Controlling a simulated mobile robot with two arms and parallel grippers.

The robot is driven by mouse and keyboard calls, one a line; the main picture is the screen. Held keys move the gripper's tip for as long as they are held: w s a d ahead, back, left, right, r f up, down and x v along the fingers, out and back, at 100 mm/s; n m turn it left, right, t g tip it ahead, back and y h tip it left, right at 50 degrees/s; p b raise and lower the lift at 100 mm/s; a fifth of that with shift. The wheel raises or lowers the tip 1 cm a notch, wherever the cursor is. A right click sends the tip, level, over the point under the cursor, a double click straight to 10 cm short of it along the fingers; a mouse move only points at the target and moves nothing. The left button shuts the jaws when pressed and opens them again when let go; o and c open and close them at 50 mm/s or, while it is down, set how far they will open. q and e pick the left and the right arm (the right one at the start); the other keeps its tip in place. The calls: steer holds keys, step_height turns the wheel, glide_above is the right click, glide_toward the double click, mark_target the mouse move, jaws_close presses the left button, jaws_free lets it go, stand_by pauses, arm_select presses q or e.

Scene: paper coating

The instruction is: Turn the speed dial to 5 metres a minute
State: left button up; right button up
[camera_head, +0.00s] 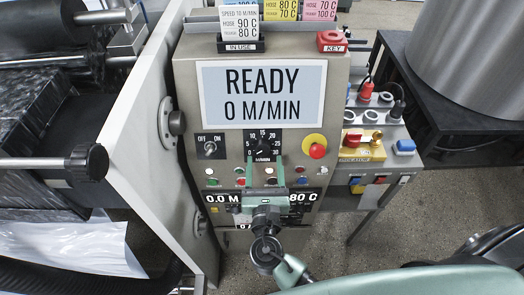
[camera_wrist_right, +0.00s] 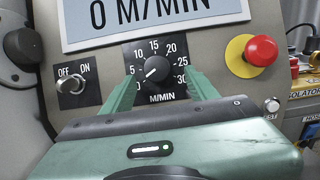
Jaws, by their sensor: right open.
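The speed dial (camera_head: 264,145) is a black knob on a square black plate marked up to 30 and M/MIN, on the grey control panel (camera_head: 187,85). In the right wrist view the dial (camera_wrist_right: 157,69) shows a pale pointer mark towards the lower left, near 0. My right gripper (camera_head: 264,170) is open, its green fingers pointing at the panel. In the right wrist view the fingers of the right gripper (camera_wrist_right: 160,83) stand left and right of the dial's lower part; contact cannot be told. The display (camera_head: 261,95) reads READY, 0 M/MIN. My left gripper is not in view.
An OFF/ON switch (camera_head: 210,146) is left of the dial, and a red stop button (camera_head: 317,151) on yellow is to its right. Small buttons and lamps lie below, partly behind my gripper. A red KEY holder (camera_head: 332,40) and card rack (camera_head: 240,46) stand on top.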

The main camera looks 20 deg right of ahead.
mark_target(261, 153)
steer(key=x, duration=0.2)
steer(key=shift+w+a, duration=0.1)
steer(key=shift+w, duration=0.25)
steer(key=shift+w+p, duration=0.3)
steer(key=shift+w, duration=0.1)
jaws_close()
steer(key=shift+f+m+h+b, duration=0.15)
steer(key=shift+m+h+b, duration=0.25)
steer(key=shift+m+b, duration=0.5)
steer(key=m+g+h+b, duration=0.1)
steer(key=m, duration=0.2)
steer(key=shift+a, duration=0.1)
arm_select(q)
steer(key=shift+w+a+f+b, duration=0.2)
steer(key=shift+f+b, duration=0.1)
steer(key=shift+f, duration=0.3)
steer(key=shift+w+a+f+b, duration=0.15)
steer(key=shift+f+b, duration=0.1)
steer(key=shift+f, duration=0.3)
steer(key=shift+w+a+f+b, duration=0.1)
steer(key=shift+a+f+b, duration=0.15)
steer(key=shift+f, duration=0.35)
arm_select(e)
steer(key=shift+w+a+m+g+h, duration=0.1)
steer(key=shift+m+g+h, duration=0.4)
steer(key=shift+m, duration=0.8)
steer(key=shift+w+a+m+g+h, duration=0.1)
steer(key=shift+m+g+h, duration=0.35)
steer(key=shift+m, duration=0.85)
